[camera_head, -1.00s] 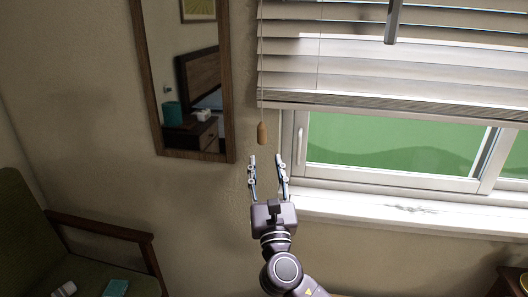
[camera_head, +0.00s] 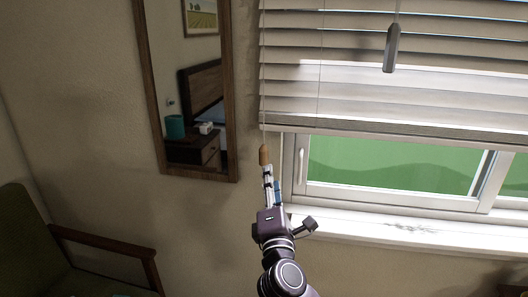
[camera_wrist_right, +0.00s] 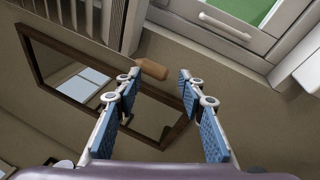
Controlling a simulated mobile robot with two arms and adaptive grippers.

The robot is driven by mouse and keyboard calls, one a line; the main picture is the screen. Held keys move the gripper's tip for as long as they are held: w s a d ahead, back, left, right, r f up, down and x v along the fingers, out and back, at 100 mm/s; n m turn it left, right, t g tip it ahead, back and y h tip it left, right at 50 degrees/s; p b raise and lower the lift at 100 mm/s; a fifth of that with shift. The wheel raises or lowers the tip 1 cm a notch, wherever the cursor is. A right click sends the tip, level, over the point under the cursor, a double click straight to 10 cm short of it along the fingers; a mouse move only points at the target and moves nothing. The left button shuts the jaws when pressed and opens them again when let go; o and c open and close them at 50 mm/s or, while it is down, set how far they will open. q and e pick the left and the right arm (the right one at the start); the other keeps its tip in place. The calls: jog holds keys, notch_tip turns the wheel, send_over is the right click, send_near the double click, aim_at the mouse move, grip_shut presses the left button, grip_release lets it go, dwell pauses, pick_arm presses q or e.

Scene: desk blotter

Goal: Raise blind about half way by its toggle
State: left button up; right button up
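The white slatted blind (camera_head: 345,95) hangs over the upper part of the window, with its bottom rail above green outdoors. The toggle (camera_head: 264,154), a small brown peg, hangs on a thin cord by the blind's left edge. It also shows in the right wrist view (camera_wrist_right: 152,69), at the fingertips, nearer the left finger; contact is unclear. My right gripper (camera_head: 268,170) is just below the toggle, seen nearly edge-on. In the wrist view its two blue-padded fingers (camera_wrist_right: 159,75) are apart, with nothing gripped. My left gripper is out of view.
A wood-framed mirror (camera_head: 233,120) hangs on the wall left of the cord. A grey wand (camera_head: 392,48) hangs before the blind. The white window sill (camera_head: 400,226) juts out right of my right gripper. A chair (camera_head: 105,247) stands lower left.

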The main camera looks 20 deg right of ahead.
aim_at(264, 159)
pick_arm(q)
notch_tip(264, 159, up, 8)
jog(key=p, duration=0.6)
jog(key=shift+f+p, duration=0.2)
jog(key=shift+p, duration=0.2)
pick_arm(e)
jog(key=shift+w+d+r+m+g+y, duration=0.35)
jog(key=shift+w+m, duration=1.15)
jog(key=shift+m, duration=2.05)
jog(key=shift+w+d+r+m+g+y, duration=0.1)
jog(key=shift+w+r+m+g+y, duration=0.35)
jog(key=shift+w+m, duration=2.1)
jog(key=shift+w+d+r+m+g+y, duration=0.1)
jog(key=shift+w+d+r+m+g, duration=0.3)
jog(key=shift+m, duration=4.1)
jog(key=shift+w+a+r, duration=0.1)
jog(key=shift+a+r, duration=0.05)
jog(key=shift+r, duration=0.05)
jog(key=shift+c, duration=0.4)
grip_shut()
